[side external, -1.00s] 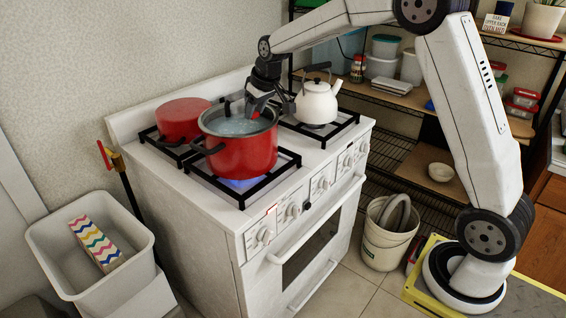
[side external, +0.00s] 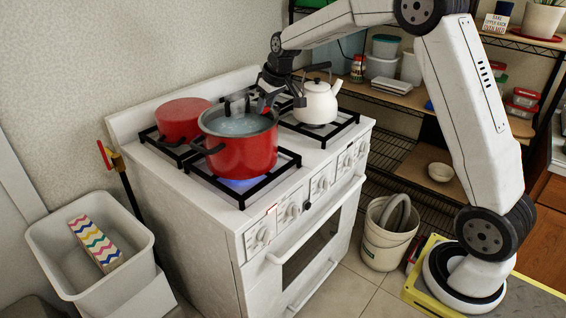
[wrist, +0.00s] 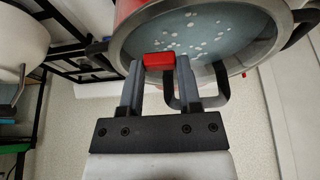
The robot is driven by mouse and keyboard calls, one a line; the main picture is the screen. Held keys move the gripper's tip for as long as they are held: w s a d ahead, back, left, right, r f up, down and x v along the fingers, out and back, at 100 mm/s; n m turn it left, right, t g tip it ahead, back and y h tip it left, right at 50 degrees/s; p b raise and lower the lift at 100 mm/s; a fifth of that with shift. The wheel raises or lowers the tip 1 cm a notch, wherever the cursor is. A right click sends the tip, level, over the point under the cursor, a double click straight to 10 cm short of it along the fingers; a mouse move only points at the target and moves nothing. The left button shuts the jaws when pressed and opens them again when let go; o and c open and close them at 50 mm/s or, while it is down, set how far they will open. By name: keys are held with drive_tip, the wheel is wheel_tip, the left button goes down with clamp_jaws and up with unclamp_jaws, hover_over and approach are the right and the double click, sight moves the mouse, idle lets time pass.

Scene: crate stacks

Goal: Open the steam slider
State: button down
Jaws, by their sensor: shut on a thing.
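A red pot (side external: 245,155) stands on the front burner with a glass lid (side external: 225,124) on it; a blue flame shows beneath. The lid has a dark loop handle (wrist: 215,90). My gripper (side external: 264,103) is at the lid's right rear edge in the side view. In the wrist view, my gripper (wrist: 158,66) has its two grey fingers on either side of a small red block, the steam slider (wrist: 158,61), near the lid's metal rim. The fingers are shut on it. Bubbles or droplets show through the glass. How far the slider is open cannot be told.
A white kettle (side external: 317,102) stands close to the right of my gripper on a back burner. A second red pot (side external: 183,121) sits at the back left. The wall is behind the stove (side external: 215,200).

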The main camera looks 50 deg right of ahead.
drive_tip(key=shift+d, duration=0.55)
drive_tip(key=shift+c, duration=1.4)
unclamp_jaws()
drive_tip(key=shift+r, duration=0.2)
drive_tip(key=v, duration=0.7)
drive_tip(key=shift+r, duration=0.25)
drive_tip(key=shift+s, duration=0.2)
